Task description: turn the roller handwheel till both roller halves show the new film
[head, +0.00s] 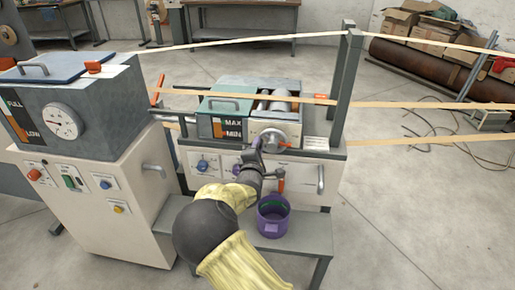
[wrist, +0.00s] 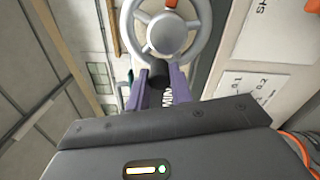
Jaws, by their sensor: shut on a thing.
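The handwheel (head: 274,140) is a grey ring on the front of the small winder machine. In the wrist view the handwheel (wrist: 166,33) shows its round hub and spokes. My gripper (head: 259,149) is at the wheel's lower left in the head view. In the wrist view my gripper (wrist: 160,82) has its purple fingers around the wheel's dark handle (wrist: 158,73), shut on it. The rollers (head: 280,98) show as grey cylinders in the open top of the machine. An orange strip crosses in front of them, and I cannot tell what film their halves show.
A purple bucket (head: 273,216) stands on the grey bench (head: 305,233) below the machine. A larger cabinet (head: 97,187) with a gauge stands at the left. Pale strips run across at machine height to a grey post (head: 344,85). Floor at the right is mostly clear, with loose cables.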

